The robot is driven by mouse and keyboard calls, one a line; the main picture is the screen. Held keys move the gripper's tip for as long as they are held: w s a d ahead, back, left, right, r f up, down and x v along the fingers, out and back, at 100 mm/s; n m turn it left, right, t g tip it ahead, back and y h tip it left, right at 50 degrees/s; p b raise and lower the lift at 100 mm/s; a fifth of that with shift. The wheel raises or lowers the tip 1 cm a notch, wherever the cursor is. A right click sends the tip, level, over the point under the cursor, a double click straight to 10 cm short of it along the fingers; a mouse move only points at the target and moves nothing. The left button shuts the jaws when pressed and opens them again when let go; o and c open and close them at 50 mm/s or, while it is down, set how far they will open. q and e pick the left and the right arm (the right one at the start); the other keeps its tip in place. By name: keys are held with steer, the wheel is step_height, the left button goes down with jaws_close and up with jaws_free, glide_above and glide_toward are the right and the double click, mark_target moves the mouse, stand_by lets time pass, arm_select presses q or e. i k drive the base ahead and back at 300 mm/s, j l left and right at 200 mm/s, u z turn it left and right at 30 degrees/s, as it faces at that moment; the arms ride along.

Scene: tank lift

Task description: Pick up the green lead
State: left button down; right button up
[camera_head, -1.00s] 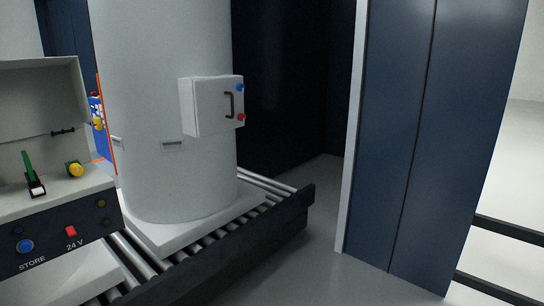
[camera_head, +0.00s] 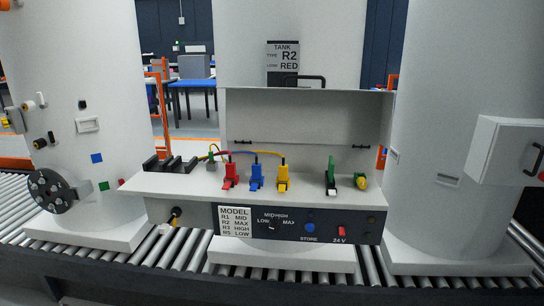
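On the shelf of a white console (camera_head: 300,188) stand a red (camera_head: 231,176), a blue (camera_head: 256,177) and a yellow (camera_head: 283,177) plug-like piece in a row. Thin coloured cables run from them to the left. Right of them stands an upright green piece with a black and white base (camera_head: 331,180); I cannot tell whether it is a lead. A small grey-green piece (camera_head: 211,161) stands at the cables' left end, also unclear. Neither of my grippers is in view.
A yellow and green knob (camera_head: 361,181) and a black slotted block (camera_head: 170,165) are on the shelf. White tanks stand left (camera_head: 85,190) and right (camera_head: 435,120) on a roller conveyor (camera_head: 190,249). A sign reads R2, RED (camera_head: 283,56).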

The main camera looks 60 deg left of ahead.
mark_target(211, 158)
steer(key=u, duration=1.6)
steer(key=i+j+u, duration=0.25)
steer(key=i+u, duration=0.3)
steer(key=i, duration=0.15)
steer(key=z, duration=1.3)
steer(key=u, duration=1.3)
steer(key=i+j+z, duration=0.15)
steer(key=j, duration=0.4)
steer(key=j+z, duration=0.2)
steer(key=j, duration=0.3)
